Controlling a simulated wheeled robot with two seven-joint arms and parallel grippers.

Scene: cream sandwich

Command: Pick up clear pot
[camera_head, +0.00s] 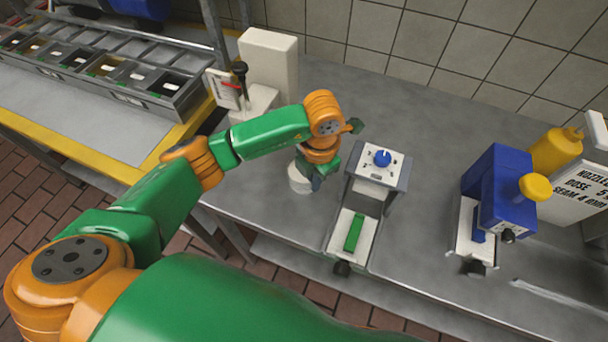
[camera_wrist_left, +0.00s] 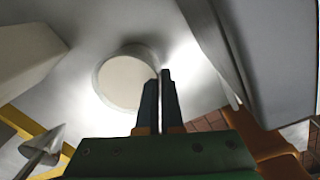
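A small round pale pot (camera_head: 299,179) stands upright on the steel counter, beside the tip of my left arm. In the left wrist view the pot (camera_wrist_left: 125,82) shows from above as a round cream-coloured disc. My left gripper (camera_head: 317,184) points down just right of the pot, partly hidden by its own wrist. In the left wrist view its two dark fingers (camera_wrist_left: 159,82) are close together, with a thin pale strip between them, and overlap the pot's right edge. I cannot tell whether they pinch its wall. My right gripper is out of view.
A grey device with a blue knob (camera_head: 383,158) stands right of the gripper, a blue machine (camera_head: 497,185) and yellow bottle (camera_head: 556,148) further right. A white dispenser (camera_head: 270,70) stands behind. Ingredient bins (camera_head: 178,104) are at left. Clear counter lies behind the gripper.

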